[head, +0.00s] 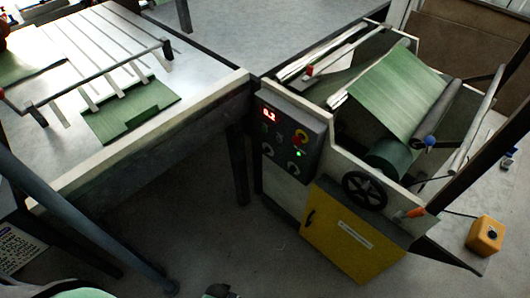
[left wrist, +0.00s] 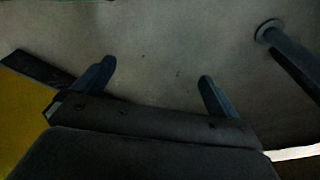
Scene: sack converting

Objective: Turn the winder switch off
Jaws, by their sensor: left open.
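The control panel (head: 291,139) is a dark box on the front of the machine. Labels are too small to read, so I cannot tell which is the winder switch. My left gripper (left wrist: 157,73) is open and empty in the left wrist view, above bare floor and away from the panel. My right gripper is not in view.
A green web (head: 400,88) runs to a roll (head: 390,158) right of the panel. Below are a black handwheel (head: 363,190) and a yellow door (head: 350,232). A table with a green sheet (head: 130,110) stands left. The floor before the panel is clear.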

